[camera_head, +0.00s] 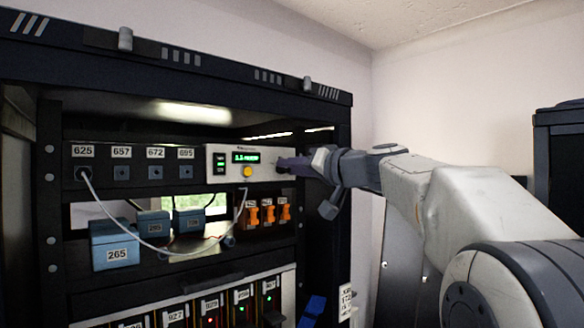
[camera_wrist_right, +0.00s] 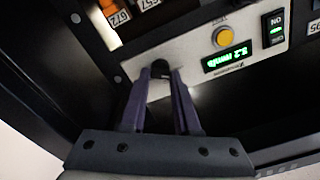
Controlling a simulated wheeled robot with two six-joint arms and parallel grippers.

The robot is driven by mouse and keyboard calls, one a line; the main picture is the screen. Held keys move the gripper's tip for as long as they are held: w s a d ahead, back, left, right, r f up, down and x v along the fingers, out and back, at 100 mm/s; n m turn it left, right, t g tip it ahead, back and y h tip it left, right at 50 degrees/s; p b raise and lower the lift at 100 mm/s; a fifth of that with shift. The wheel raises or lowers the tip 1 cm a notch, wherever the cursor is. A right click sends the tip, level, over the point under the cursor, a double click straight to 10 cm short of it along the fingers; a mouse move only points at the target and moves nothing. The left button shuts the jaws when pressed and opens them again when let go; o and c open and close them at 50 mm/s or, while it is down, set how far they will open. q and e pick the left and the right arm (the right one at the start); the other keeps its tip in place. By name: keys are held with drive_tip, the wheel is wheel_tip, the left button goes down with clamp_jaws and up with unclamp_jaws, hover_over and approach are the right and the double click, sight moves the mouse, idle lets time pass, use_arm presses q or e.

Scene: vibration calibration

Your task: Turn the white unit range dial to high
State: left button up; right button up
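The white unit (camera_head: 222,175) sits in the rack's upper row, with a green-lit display (camera_head: 247,157) and a yellow button (camera_head: 248,171). In the right wrist view the white unit (camera_wrist_right: 190,50) appears upside down, with a small round black range dial (camera_wrist_right: 160,68) near its end. My right gripper (camera_wrist_right: 161,79) has one purple finger on each side of the dial, and the dial appears to fill the gap between the fingertips. In the head view my right gripper (camera_head: 284,165) covers the dial. The dial's setting cannot be read. My left gripper is not in view.
Left of the unit is a black panel with numbered sockets (camera_head: 122,173). A white cable (camera_head: 115,222) runs from socket 625 and loops in front of blue boxes (camera_head: 113,245). Orange modules (camera_head: 268,213) sit below the unit. The rack's right post (camera_head: 335,225) stands beside my right gripper.

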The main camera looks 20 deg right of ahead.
drive_tip(key=shift+m, duration=0.3)
clamp_jaws()
drive_tip(key=m, duration=1.3)
drive_tip(key=m+b, duration=0.1)
drive_tip(key=m, duration=0.6)
drive_tip(key=shift+f, duration=0.3)
drive_tip(key=shift+f+m+p, duration=0.1)
drive_tip(key=shift+m+p, duration=0.35)
drive_tip(key=shift+m, duration=1.25)
drive_tip(key=o, duration=0.9)
unclamp_jaws()
